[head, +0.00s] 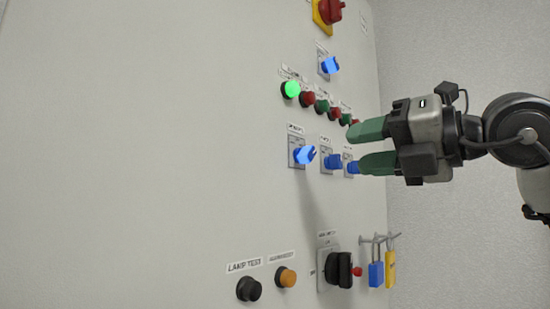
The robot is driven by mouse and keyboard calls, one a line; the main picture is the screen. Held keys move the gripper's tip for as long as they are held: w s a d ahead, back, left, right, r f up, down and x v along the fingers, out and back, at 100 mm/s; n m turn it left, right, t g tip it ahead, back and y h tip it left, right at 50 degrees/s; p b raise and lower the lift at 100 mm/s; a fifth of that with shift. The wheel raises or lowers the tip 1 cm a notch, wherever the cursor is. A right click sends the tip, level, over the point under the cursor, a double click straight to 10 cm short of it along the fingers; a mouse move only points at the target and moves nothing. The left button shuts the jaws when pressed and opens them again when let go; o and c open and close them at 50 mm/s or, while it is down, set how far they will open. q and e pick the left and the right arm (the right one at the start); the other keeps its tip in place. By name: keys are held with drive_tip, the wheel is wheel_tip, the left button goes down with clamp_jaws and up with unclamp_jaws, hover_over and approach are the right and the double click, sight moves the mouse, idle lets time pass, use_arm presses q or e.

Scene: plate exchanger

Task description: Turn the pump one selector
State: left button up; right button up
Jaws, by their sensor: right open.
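Three blue selector knobs sit in a row on the panel. The left one (305,155) is lit bright blue. The middle one (332,161) and the right one (352,166) are darker. Their small labels are too blurred to read, so I cannot tell which is pump one. My right gripper (357,149) comes in from the right with its green fingers spread apart and empty. Its lower fingertip overlaps the right knob in the picture; I cannot tell whether they touch. My left gripper is not in view.
Above are a lit green lamp (290,89), several red and green buttons, another blue selector (329,65) and a red-yellow switch (328,11). Below are a black button (248,288), an orange button (286,277), a black rotary switch (338,270) and hanging padlocks (376,273).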

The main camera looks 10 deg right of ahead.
sight(314, 154)
drive_tip(key=w+a+p, duration=0.1)
drive_tip(key=w+a+r+p, duration=0.1)
drive_tip(key=p, duration=0.1)
drive_tip(key=shift+w+p, duration=0.3)
drive_tip(key=shift+w, duration=0.1)
drive_tip(key=p+x, duration=0.1)
drive_tip(key=x, duration=0.2)
drive_tip(key=shift+w+a+f, duration=0.15)
drive_tip(key=shift+w+a, duration=0.05)
drive_tip(key=shift+w, duration=0.1)
drive_tip(key=shift+p+x, duration=0.4)
drive_tip(key=shift+x, duration=0.4)
drive_tip(key=shift+f, duration=0.1)
drive_tip(key=shift+d, duration=0.1)
drive_tip(key=c, duration=0.7)
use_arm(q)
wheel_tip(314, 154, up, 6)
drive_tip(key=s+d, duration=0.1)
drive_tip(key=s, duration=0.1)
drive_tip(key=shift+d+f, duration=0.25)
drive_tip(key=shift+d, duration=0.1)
use_arm(e)
drive_tip(key=shift+f, duration=0.1)
drive_tip(key=shift+c, duration=0.2)
